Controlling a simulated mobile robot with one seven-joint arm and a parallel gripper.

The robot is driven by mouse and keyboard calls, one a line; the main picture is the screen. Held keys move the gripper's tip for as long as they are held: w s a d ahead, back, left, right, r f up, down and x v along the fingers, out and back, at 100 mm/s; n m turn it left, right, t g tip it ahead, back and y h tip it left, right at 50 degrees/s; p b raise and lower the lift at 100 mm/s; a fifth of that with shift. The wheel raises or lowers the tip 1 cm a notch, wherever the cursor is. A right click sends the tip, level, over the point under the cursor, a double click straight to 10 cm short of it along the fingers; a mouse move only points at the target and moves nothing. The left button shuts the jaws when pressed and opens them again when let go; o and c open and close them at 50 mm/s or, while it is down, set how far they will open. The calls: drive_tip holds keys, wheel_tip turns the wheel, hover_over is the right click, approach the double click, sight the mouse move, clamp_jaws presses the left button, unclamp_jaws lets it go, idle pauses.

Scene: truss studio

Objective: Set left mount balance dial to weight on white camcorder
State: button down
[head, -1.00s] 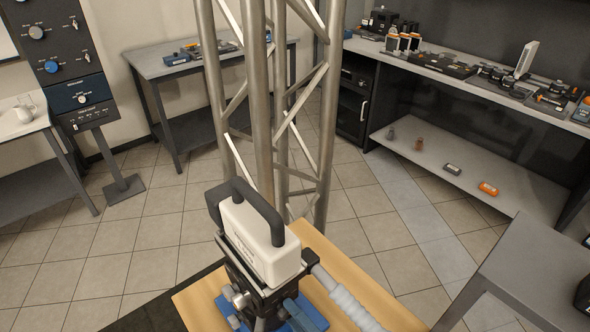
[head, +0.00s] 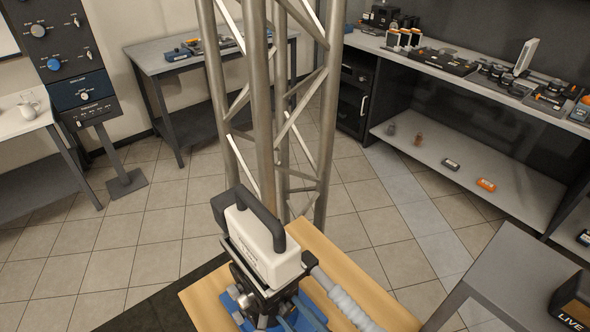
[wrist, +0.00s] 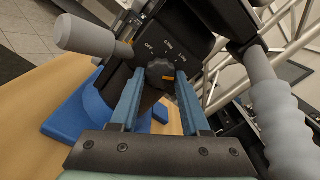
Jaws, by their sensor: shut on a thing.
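The white camcorder (head: 262,245) with a black top handle sits on a dark mount above a blue base (head: 308,312), on a wooden top. In the wrist view, the mount's dark dial face (wrist: 185,35) carries small white markings, with OFF at the left and weight labels to the right. The balance dial (wrist: 158,68) is a dark ridged knob with an orange mark on its lower right. My gripper (wrist: 162,78) has its two blue fingers on either side of this knob, shut on it. I cannot tell exactly which label the mark points to.
A grey ribbed handle (wrist: 283,125) is close on the right in the wrist view, and a grey knobbed lever (wrist: 88,36) at the upper left. A metal truss (head: 262,120) stands behind the camcorder. A grey table (head: 505,275) with a LIVE box is at right.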

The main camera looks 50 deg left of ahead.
drive_tip(key=shift+m, duration=0.8)
drive_tip(key=shift+p, duration=0.3)
drive_tip(key=shift+c, duration=1.9)
unclamp_jaws()
drive_tip(key=d+b, duration=0.1)
drive_tip(key=d, duration=0.6)
drive_tip(key=shift+s+d+b, duration=0.3)
drive_tip(key=shift+b, duration=0.05)
